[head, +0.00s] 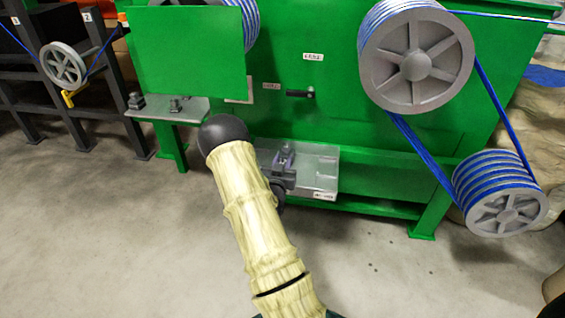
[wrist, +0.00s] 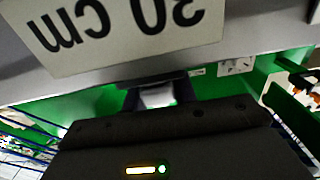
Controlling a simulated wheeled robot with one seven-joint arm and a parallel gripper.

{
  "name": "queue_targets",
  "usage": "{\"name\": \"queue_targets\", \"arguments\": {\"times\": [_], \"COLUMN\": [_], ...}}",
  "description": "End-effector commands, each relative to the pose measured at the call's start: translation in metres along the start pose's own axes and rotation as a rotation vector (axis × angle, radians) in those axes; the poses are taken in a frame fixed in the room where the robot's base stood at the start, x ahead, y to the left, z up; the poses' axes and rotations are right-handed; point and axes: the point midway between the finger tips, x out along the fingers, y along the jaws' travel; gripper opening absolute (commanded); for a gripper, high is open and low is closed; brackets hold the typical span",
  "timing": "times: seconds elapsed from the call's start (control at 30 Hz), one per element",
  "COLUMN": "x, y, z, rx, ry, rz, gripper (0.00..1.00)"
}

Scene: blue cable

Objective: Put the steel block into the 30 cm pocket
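My gripper (head: 284,158) is at the grey metal tray (head: 318,165) low on the front of the green machine. In the wrist view a label reading "30 cm" (wrist: 125,25) shows upside down on a grey face, just beyond the dark gripper body. A pale grey patch (wrist: 157,97) shows between the dark fingers; I cannot tell whether it is the steel block or the background. Whether the fingers are shut on anything is unclear. My forearm hides part of the tray's left side.
Large pulleys (head: 416,60) with blue cable (head: 425,150) and a lower drum (head: 500,195) stand to the right. A black rack (head: 95,75) is at far left. The floor in front is clear.

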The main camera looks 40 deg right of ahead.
Motion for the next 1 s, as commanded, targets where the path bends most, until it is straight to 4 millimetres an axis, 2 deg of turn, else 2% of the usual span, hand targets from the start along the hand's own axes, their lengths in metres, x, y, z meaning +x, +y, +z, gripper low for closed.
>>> {"name": "queue_targets", "arguments": {"times": [0.03, 0.1, 0.5, 0.67, 1.0], "x": [0.0, 0.0, -0.001, -0.022, -0.089], "y": [0.0, 0.0, 0.0, -0.001, -0.001], "z": [0.0, 0.0, -0.004, -0.003, -0.003], "rx": [0.0, 0.0, 0.0, -0.002, -0.003], "ry": [-0.001, -0.001, -0.002, -0.003, -0.005], "rz": [0.0, 0.0, -0.001, -0.002, -0.002], "gripper": [0.37, 0.49, 0.49, 0.49, 0.49]}}
